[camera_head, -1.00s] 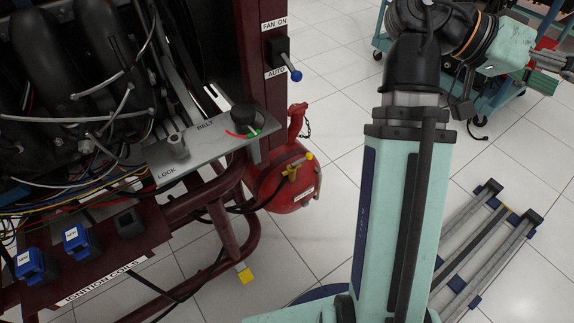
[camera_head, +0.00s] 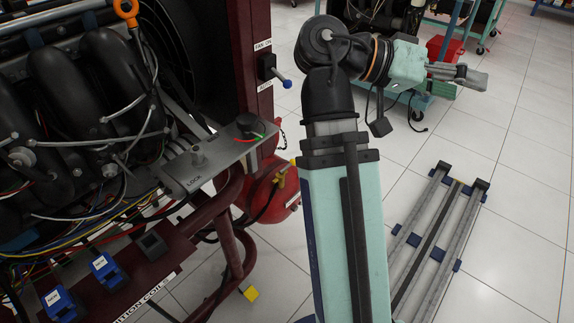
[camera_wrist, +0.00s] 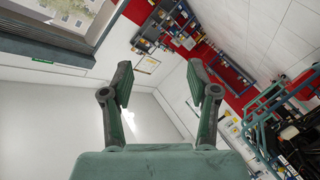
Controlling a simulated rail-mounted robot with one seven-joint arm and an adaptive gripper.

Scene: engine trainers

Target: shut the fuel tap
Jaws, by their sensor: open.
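The fuel tap (camera_head: 281,178) is a small yellow tap on the side of a red tank (camera_head: 262,196), low behind the engine stand in the head view. The right edge of the tank is close to my arm's column in the picture, and the exact angle of the tap's handle is hard to make out. My gripper (camera_head: 460,76) points to the right, high and well away from the tap. In the wrist view my gripper (camera_wrist: 165,85) has its two fingers spread with nothing between them. The tap does not show in the wrist view.
The dark red engine stand (camera_head: 258,80) fills the left, with a fan switch (camera_head: 267,68) and a grey belt lock plate (camera_head: 215,160) near the tank. A rail frame (camera_head: 435,230) lies on the floor at right. A teal cart (camera_head: 425,105) stands behind. White floor is clear at far right.

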